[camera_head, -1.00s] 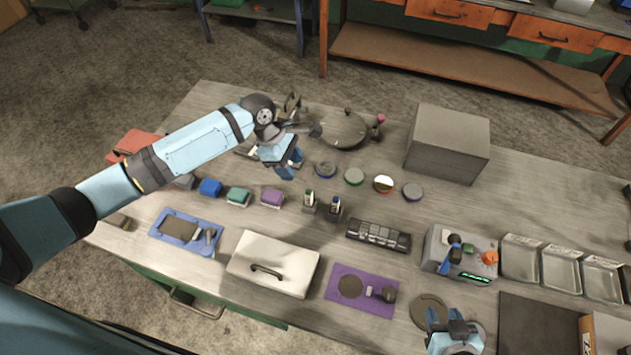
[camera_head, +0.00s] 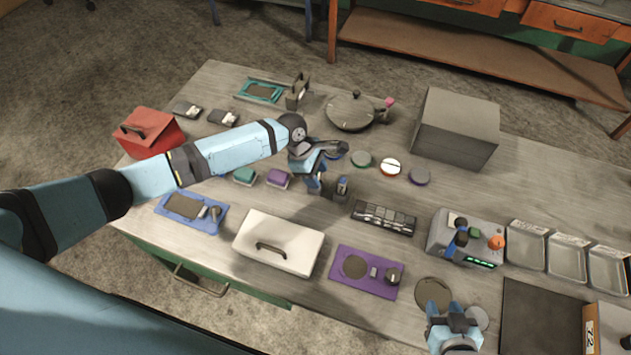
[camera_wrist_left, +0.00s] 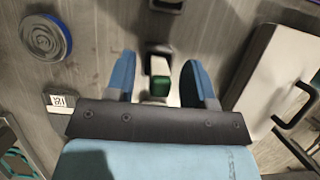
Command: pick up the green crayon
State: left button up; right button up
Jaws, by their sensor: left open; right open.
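The green crayon (camera_wrist_left: 160,84) is a short upright piece with a green end and a pale body, seen from above in the left wrist view. It stands between the two blue fingers of my left gripper (camera_wrist_left: 158,68), which is open. In the head view my left gripper (camera_head: 314,183) is over the crayon's spot and hides it. A blue-marked piece (camera_head: 342,185) stands in a dark holder just to the right. My right gripper (camera_head: 455,320) is open and empty low in the head view.
A white case (camera_head: 278,239) lies in front of the left gripper, with a purple mat (camera_head: 364,272) to its right. Green (camera_head: 244,175) and purple (camera_head: 278,178) blocks sit to the left. Round discs (camera_head: 391,167) lie behind right. A control box (camera_head: 466,240) stands right.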

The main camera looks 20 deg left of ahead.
pick_arm(q)
jog(key=shift+b+x, duration=0.55)
jog(key=shift+x, duration=0.35)
jog(key=shift+a+r, duration=0.1)
jog(key=shift+r, duration=0.05)
jog(key=shift+c, duration=0.2)
grip_shut()
jog(key=shift+r, duration=0.1)
